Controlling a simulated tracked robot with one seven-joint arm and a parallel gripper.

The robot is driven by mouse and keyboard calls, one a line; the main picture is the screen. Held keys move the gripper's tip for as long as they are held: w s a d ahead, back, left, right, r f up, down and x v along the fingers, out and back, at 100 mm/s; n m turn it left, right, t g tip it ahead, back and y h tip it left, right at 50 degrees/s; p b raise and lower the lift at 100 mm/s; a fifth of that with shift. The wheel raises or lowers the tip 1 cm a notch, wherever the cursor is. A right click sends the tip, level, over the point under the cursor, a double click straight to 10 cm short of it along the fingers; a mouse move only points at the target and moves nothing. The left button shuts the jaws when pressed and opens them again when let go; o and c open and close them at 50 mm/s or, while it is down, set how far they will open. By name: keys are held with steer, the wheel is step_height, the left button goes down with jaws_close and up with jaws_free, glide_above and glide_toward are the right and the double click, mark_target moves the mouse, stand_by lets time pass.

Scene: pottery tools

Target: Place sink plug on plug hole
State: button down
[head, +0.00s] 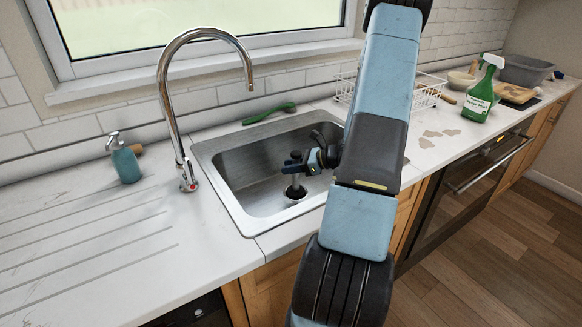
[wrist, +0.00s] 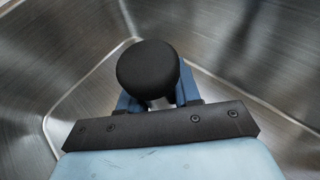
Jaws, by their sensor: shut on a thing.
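My gripper (head: 297,166) reaches down into the steel sink (head: 235,165) with its blue fingers shut on the sink plug. The plug's black rounded top (wrist: 148,68) sits between the blue fingertips (wrist: 152,101) in the wrist view and hides what lies beneath it. In the head view a pale upright part shows below the fingers, over the dark round plug hole (head: 295,192) in the sink floor. I cannot tell whether the plug touches the hole.
A curved chrome tap (head: 168,95) stands left of the sink. A teal soap bottle (head: 124,160) and a green brush (head: 269,113) are on the counter. A wire rack (head: 428,90) and a green spray bottle (head: 480,92) are to the right. Steel sink walls surround my gripper.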

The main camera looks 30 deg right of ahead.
steer(key=c, duration=0.8)
jaws_free()
